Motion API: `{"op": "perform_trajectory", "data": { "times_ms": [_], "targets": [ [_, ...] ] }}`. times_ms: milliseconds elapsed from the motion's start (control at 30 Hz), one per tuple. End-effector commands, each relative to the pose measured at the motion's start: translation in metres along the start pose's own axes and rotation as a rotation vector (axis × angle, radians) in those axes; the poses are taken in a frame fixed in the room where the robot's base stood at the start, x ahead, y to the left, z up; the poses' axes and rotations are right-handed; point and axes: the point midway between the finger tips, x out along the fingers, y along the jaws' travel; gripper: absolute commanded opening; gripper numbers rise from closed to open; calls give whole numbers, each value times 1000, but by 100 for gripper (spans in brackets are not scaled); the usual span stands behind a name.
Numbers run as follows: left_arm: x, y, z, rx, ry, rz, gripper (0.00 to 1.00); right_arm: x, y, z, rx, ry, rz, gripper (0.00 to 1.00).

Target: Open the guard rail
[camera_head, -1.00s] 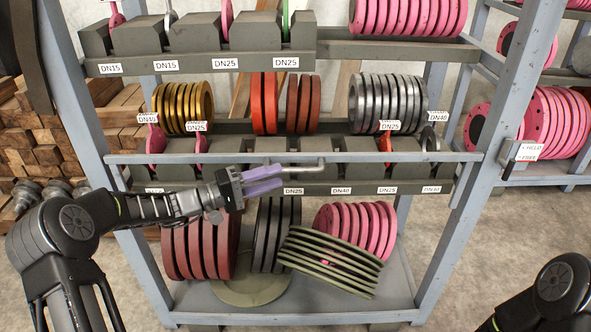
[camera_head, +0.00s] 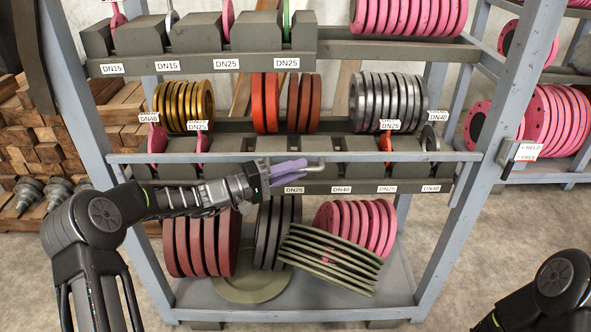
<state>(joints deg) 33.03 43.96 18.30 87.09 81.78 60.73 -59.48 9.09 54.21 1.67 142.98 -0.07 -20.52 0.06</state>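The guard rail (camera_head: 400,157) is a thin grey bar running across the front of the middle shelf, between the two front posts. A bent grey handle (camera_head: 316,166) hangs just under its middle. My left gripper (camera_head: 290,171), with purple fingers, is at the handle's left part, just below the rail. The fingers overlap the handle in the picture; I cannot tell whether they touch it or how far apart they are. At the rail's right end a dark catch (camera_head: 507,153) sits by a HELD/FREE label (camera_head: 528,152). My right gripper is out of view.
Gold flanges (camera_head: 183,106), red flanges (camera_head: 265,103) and grey flanges (camera_head: 388,102) stand behind and above the rail. Below are dark red discs (camera_head: 200,248), pink discs (camera_head: 357,228) and a tilted green stack (camera_head: 330,260). Blue-grey posts (camera_head: 450,235) bound the rack.

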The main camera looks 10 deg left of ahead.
Motion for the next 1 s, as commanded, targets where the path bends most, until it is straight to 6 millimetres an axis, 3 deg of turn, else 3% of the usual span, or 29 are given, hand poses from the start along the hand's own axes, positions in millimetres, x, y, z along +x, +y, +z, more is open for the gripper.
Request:
{"op": "perform_trajectory", "data": {
  "times_ms": [200, 1000],
  "targets": [
    [0, 0, 0, 0, 0, 0, 0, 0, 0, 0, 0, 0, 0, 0],
    [0, 0, 0, -1, 0, -1, 0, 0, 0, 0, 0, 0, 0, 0]
  ]
}}
